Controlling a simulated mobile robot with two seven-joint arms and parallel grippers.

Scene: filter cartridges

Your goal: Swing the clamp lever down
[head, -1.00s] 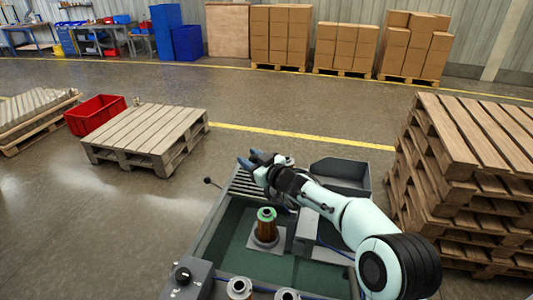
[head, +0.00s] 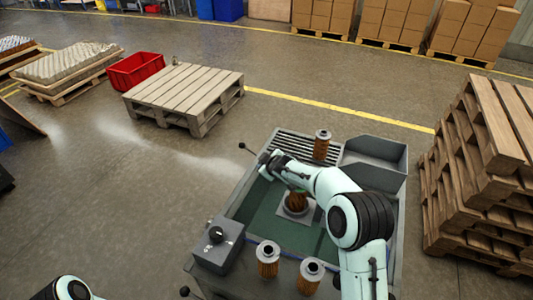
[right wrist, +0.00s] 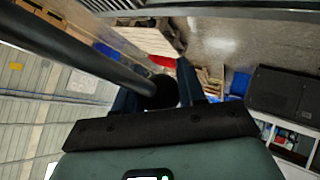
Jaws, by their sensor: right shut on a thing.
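In the right wrist view a dark rod with a round end (right wrist: 85,60), apparently the clamp lever, runs in from the upper left. Its round end sits between the blue fingers of my right gripper (right wrist: 158,92), which is shut on it. My left gripper is out of view; only part of that arm shows at bottom left.
Other cartridges stand at the bench's front (head: 268,262) (head: 311,275) and on the slatted rack (head: 322,148). A black-knobbed rod (head: 242,146) sticks out at the left edge. A grey control box (head: 217,245) and grey bin (head: 374,160) flank the mat. Stacked pallets (head: 480,165) stand right.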

